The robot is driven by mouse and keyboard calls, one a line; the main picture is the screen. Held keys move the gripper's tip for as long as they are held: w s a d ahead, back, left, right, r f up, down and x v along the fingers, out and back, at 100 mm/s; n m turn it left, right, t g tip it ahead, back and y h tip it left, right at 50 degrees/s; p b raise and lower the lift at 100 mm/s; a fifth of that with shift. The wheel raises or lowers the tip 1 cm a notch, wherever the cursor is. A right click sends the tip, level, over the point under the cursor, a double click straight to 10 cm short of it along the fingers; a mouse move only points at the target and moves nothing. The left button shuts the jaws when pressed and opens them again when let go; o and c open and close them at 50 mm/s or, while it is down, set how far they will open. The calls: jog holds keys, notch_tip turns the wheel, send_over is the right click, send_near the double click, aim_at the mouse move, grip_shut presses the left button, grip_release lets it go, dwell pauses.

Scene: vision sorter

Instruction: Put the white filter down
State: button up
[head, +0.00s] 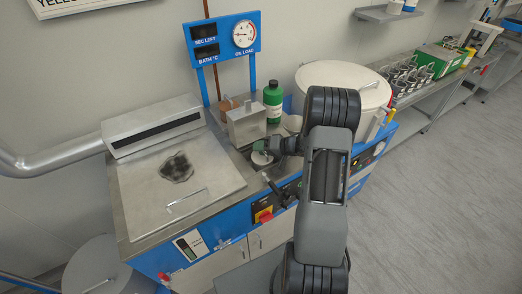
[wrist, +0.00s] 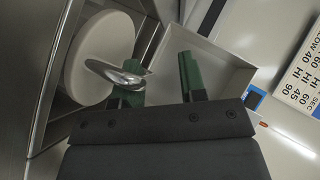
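My gripper (wrist: 157,80) shows two green fingers, set well apart, with clear space between them. A white round disc (wrist: 85,62), which may be the white filter, lies left of the left finger in the wrist view. A shiny metal loop or tab crosses the disc's front and reaches the left finger's tip; I cannot tell whether they touch. In the head view my gripper (head: 268,150) is low over the bench top, by a small pale round thing (head: 262,159). My arm hides part of that area.
A large round white lid (head: 342,86) is behind my arm. A steel cover with a dark stain (head: 177,168) lies left. A lever (head: 275,188) stands in front.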

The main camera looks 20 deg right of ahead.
jog(key=v, duration=1)
jog(key=shift+d+r+b, duration=0.15)
jog(key=shift+r+b, duration=0.1)
jog(key=shift+b, duration=0.1)
jog(key=shift+s+d+r, duration=0.4)
jog(key=shift+d, duration=0.05)
jog(key=w+a+r+t+h, duration=0.1)
jog(key=w+a+r+h, duration=0.1)
jog(key=r+h, duration=0.45)
jog(key=w+a+r+t+h, duration=0.1)
jog(key=w+r+t+h, duration=0.1)
jog(key=r+h, duration=0.5)
jog(key=s+a+n+g+y, duration=0.3)
jog(key=s+a+g, duration=0.4)
jog(key=s+a, duration=0.8)
jog(key=s+y, duration=0.1)
jog(key=s, duration=0.3)
jog(key=shift+a+f+n+g, duration=0.25)
jog(key=shift+a+n+g, duration=0.05)
jog(key=shift+a+g, duration=0.1)
jog(key=shift+d, duration=0.15)
